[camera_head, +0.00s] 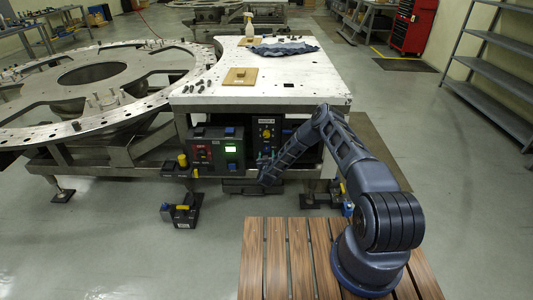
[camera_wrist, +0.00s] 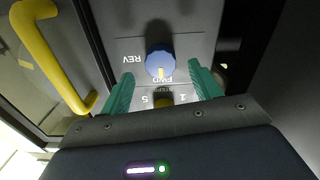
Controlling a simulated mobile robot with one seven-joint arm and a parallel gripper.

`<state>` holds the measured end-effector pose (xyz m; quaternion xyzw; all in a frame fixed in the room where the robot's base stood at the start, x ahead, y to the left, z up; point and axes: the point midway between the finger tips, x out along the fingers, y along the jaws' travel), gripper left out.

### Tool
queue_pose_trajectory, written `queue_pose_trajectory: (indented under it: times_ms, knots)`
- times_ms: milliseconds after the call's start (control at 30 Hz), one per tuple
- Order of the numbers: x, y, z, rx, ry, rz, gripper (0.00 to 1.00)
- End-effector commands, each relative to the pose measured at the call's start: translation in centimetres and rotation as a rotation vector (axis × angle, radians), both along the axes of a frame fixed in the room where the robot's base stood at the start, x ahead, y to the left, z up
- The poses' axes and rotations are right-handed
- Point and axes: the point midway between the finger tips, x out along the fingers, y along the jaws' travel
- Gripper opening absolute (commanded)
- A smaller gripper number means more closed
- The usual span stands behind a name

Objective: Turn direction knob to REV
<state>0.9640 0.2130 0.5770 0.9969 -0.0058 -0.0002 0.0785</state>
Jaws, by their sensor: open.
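The direction knob (camera_wrist: 158,58) is a round blue knob on a grey panel in the wrist view. Its yellow mark is on the side of the FWD label (camera_wrist: 166,80), which reads upside down. The REV label (camera_wrist: 131,59) is to the left of the knob. My gripper (camera_wrist: 160,70) is open, with one green finger on each side of the knob and visible gaps between. Whether the fingertips reach the knob's depth is unclear. In the head view, my gripper (camera_head: 264,158) is small, low in front of the control panel (camera_head: 268,131).
A yellow knob (camera_wrist: 162,101) is partly hidden beside the gripper body. A yellow handle (camera_wrist: 43,58) stands out at the left of the wrist view. The panel sits under a white table (camera_head: 285,90), beside a box with a lit green screen (camera_head: 230,148).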

Motion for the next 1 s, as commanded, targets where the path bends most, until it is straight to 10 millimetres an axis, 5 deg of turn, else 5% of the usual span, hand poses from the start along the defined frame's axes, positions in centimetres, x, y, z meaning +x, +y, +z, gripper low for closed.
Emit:
queue_pose_trajectory:
  times_ms: [300,633,867,1000]
  knots:
    - [3.0,0.0,0.0,0.0,-0.001,0.001,0.63]
    - [3.2,0.0,0.0,0.0,0.0,0.002,0.63]
    - [3.2,0.0,0.0,0.0,0.0,0.002,0.18]
    - [3.2,0.0,0.0,0.003,0.0,0.002,0.18]
